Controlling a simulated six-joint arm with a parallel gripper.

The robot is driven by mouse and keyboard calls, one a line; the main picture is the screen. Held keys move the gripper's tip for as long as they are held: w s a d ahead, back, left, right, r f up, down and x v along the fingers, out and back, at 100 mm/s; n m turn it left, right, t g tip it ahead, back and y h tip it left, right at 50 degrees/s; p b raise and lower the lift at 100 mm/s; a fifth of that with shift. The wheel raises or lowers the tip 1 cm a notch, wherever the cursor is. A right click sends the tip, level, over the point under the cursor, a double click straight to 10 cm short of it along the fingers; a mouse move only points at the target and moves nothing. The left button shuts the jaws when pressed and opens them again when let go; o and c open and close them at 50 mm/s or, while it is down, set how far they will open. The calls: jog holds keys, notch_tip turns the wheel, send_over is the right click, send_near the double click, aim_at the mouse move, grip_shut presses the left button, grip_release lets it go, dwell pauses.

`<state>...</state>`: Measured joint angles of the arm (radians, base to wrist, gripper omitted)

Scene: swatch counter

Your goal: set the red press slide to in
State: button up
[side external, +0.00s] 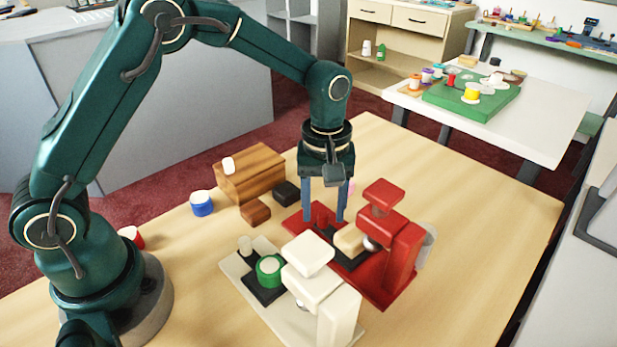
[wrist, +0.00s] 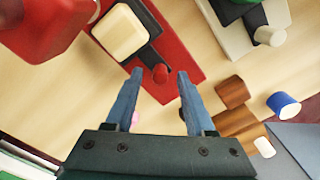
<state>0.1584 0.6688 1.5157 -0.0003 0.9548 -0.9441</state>
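The red press (side external: 400,250) stands on the table with its red head and column at the right end of its red base. Its dark slide (side external: 347,262) carries a cream block (side external: 350,241), which sits mostly out in front of the press head. A red knob (side external: 322,213) stands at the slide's outer end; the wrist view also shows the knob (wrist: 160,73) and the cream block (wrist: 120,33). My gripper (side external: 324,219) is open and points down, with one finger on each side of the knob. In the wrist view, gaps show between the knob and both fingertips (wrist: 160,74).
A cream press (side external: 320,290) with a green-rimmed round piece (side external: 269,269) on its slide stands close in front. A wooden block (side external: 250,173), a small black block (side external: 286,193) and a blue-banded spool (side external: 202,203) lie to the left. The table's far right is clear.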

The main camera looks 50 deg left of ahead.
jog(key=shift+r, duration=2.6)
jog(key=n, duration=0.3)
jog(key=shift+f, duration=0.4)
jog(key=shift+f+n, duration=0.3)
jog(key=shift+f, duration=2.25)
